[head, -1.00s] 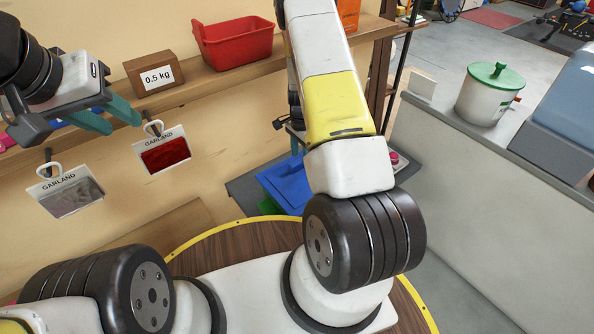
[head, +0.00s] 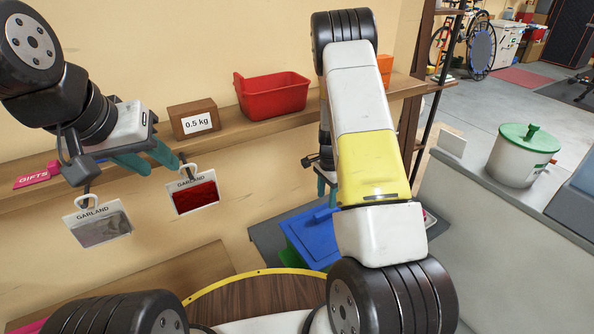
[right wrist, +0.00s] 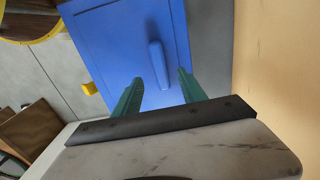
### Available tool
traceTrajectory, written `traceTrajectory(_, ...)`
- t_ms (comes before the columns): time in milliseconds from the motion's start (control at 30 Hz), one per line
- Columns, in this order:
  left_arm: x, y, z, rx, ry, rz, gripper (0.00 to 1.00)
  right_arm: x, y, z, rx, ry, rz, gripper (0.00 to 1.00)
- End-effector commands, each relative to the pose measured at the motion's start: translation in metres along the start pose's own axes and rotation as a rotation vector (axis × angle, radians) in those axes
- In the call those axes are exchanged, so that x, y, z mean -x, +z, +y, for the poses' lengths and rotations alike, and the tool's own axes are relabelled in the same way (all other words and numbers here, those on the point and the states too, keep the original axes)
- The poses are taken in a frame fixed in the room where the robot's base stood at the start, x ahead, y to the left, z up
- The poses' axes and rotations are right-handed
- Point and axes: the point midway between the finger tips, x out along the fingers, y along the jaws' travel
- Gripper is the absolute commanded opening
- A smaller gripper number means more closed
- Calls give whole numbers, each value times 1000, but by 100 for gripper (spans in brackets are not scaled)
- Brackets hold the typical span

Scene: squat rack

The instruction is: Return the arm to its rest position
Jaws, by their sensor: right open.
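My left gripper (head: 147,160) has teal fingers standing apart with nothing between them. It is in front of the wall shelf, just left of the hook with the red garland packet (head: 193,194). My right gripper (head: 326,186) is mostly hidden behind my right arm in the head view. In the right wrist view its two green fingers (right wrist: 160,86) are open and empty. They point toward the blue lid (right wrist: 115,45), whose raised handle (right wrist: 158,65) shows beyond the gap between the fingertips. I cannot tell how far above the lid they are.
The shelf (head: 232,122) carries a 0.5 kg box (head: 193,119) and a red bin (head: 272,95). A grey garland packet (head: 98,222) hangs at left. The blue-lidded box (head: 312,238) stands below my right arm. A green-lidded pot (head: 520,155) sits on the right counter.

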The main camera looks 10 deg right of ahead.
Motion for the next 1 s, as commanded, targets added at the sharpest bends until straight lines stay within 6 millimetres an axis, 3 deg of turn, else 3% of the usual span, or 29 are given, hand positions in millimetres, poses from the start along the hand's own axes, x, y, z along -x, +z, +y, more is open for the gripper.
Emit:
traceTrajectory(167,0,0,0,0,0,0,36,20,4,-3,25,-24,-6,49)
traceTrajectory(267,0,0,0,0,0,0,36,57,13,-5,85,-68,-18,49)
traceTrajectory(467,0,0,0,0,0,0,36,162,46,6,288,-192,-31,49)
traceTrajectory(700,0,0,0,0,0,0,36,268,92,49,570,-331,9,49)
traceTrajectory(900,0,0,0,0,0,0,36,331,130,103,814,-425,94,49)
traceTrajectory(1000,0,0,0,0,0,0,36,353,148,134,935,-460,155,49)
